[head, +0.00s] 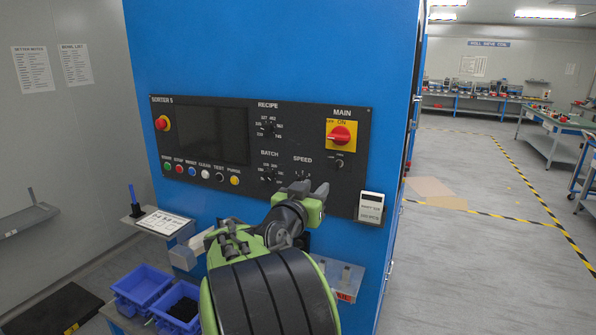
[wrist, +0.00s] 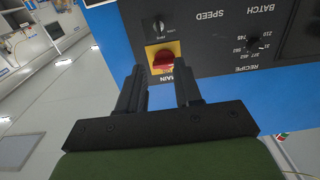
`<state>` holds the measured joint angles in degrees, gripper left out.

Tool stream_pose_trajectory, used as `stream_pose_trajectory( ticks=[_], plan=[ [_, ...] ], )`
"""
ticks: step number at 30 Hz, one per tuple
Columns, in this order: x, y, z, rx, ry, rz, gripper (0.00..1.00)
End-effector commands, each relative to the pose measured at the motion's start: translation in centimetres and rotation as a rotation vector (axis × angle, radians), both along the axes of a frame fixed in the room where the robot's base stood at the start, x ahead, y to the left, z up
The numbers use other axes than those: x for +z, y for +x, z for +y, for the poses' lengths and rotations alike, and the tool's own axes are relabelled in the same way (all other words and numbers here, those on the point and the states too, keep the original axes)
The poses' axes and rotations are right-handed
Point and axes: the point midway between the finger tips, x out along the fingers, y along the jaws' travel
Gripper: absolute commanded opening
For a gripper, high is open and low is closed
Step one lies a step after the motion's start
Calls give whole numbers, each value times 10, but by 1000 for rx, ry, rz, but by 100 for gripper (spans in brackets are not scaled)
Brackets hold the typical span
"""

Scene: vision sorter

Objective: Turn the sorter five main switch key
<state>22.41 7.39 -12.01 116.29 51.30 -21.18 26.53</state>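The SORTER 5 panel (head: 225,150) is a dark plate on a blue cabinet. At its upper right, under MAIN, a red rotary switch (head: 341,134) sits on a yellow plate. Just below it is a small round key switch (head: 339,163); whether a key is in it is too small to tell. My gripper (head: 311,190) is in front of the panel's lower right, below both. In the upside-down wrist view, the red switch (wrist: 163,61) shows between and beyond my open, empty fingers (wrist: 160,82), and the small key switch (wrist: 158,26) is farther off.
A small white box (head: 370,207) is fixed at the panel's lower right. Blue bins (head: 142,286) stand low at left. Open floor (head: 470,185) lies right of the cabinet.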

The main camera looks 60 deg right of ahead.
Motion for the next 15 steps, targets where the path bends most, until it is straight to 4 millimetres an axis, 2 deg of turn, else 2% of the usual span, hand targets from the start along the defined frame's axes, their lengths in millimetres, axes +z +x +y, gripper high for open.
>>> stream_pose_trajectory(
  ticks=[5, 15],
  plan=[
    [3, 2, -23, -7, -3, 1, 34],
    [5, 15, -108, -4, -2, 2, 34]
  ],
)
